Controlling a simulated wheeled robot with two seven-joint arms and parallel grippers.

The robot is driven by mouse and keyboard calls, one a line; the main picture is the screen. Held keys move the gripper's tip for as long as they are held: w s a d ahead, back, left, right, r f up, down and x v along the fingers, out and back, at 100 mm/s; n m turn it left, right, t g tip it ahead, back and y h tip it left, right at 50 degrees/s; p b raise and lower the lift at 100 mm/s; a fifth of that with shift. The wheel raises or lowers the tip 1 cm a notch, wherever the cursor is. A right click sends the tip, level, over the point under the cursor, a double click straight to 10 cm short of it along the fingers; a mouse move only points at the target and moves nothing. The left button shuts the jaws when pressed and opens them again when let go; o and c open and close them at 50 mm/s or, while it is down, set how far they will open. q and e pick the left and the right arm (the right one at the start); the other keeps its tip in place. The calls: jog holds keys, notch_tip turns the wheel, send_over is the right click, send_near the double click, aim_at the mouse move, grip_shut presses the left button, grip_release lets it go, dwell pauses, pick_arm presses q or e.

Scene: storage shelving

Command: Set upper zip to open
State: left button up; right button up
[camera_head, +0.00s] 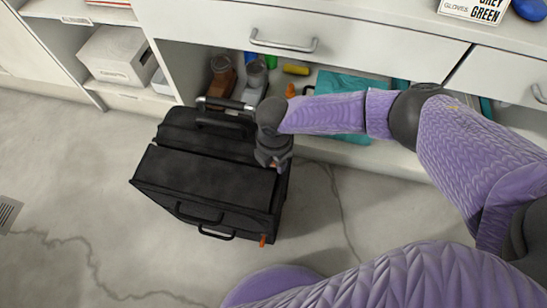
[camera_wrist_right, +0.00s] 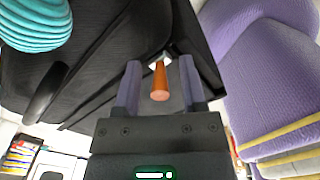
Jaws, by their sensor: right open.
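A black suitcase (camera_head: 205,180) lies on the floor in front of the shelving, with its top handles toward the shelf. My right gripper (camera_head: 273,160) is at its upper right edge. In the right wrist view, the gripper (camera_wrist_right: 160,68) is open, with an orange zip pull (camera_wrist_right: 160,84) between its two fingers. The pull shows a gap on either side, and I cannot tell whether a finger touches it. Another orange pull (camera_head: 262,240) hangs at the suitcase's lower right corner. The zip track near the gripper is mostly hidden by the hand. My left gripper is out of view.
A white drawer unit (camera_head: 350,30) stands behind the suitcase. Its open lower shelf holds brown boots (camera_head: 222,75), a yellow roll (camera_head: 296,69) and a teal item (camera_head: 345,84). A white box (camera_head: 115,53) sits at left. The floor left of the suitcase is clear.

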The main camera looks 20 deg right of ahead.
grip_shut()
dwell(0.9)
dwell(0.4)
